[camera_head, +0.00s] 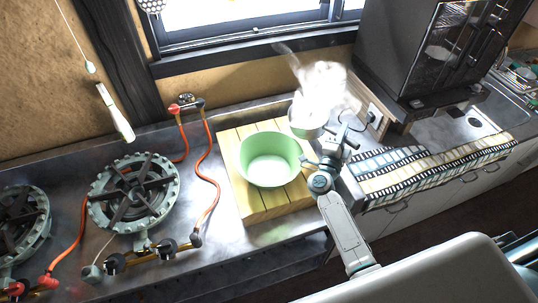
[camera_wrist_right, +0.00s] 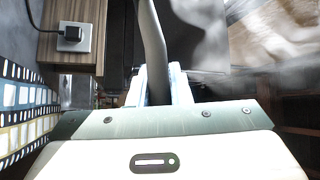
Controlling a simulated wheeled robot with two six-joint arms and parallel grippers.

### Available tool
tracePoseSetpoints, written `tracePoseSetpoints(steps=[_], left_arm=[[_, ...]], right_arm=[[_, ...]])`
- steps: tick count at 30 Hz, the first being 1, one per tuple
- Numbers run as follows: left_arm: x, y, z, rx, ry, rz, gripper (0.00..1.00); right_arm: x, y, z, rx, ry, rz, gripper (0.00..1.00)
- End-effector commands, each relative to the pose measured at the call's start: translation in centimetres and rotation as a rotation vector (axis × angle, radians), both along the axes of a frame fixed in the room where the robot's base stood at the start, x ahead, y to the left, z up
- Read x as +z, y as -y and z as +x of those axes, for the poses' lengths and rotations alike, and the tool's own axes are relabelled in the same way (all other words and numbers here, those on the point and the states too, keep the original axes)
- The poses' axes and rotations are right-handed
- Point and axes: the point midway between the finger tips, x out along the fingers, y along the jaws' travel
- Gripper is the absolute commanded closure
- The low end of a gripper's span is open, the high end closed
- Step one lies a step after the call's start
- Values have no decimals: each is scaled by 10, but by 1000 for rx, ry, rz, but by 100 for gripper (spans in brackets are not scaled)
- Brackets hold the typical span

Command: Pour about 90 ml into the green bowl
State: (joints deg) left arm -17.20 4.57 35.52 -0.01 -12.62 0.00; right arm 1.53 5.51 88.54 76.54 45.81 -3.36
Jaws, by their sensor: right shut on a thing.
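The green bowl (camera_head: 269,172) stands upright on a wooden board (camera_head: 258,207), and its inside looks pale green. A small grey-green vessel (camera_head: 304,127) is just beyond the bowl's upper right, partly behind white, steam-like haze; its contents cannot be made out. My right gripper (camera_head: 331,154) is to the right of the bowl, close to the vessel. In the right wrist view, the right gripper (camera_wrist_right: 160,84) is shut on a grey, curved handle (camera_wrist_right: 151,45). The handle seems to belong to the vessel, but the join is hidden. My left gripper is not in view.
Gas burners (camera_head: 141,195) and orange hoses (camera_head: 207,172) lie to the left on the metal counter. A film-strip patterned cloth (camera_head: 420,168) and a dark cabinet (camera_head: 425,50) are to the right. A wall socket (camera_wrist_right: 74,36) shows in the wrist view.

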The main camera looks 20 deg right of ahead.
Motion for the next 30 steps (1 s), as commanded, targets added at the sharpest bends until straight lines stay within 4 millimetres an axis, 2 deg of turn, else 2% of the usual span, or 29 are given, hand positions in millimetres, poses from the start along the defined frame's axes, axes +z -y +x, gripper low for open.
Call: tracePoseSetpoints(steps=[7,15,30], left_arm=[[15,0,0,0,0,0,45],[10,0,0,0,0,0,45],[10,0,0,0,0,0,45]], right_arm=[[1,6,3,0,-14,46,100],[-10,15,6,2,-36,115,100],[-11,16,7,3,-40,129,100]])
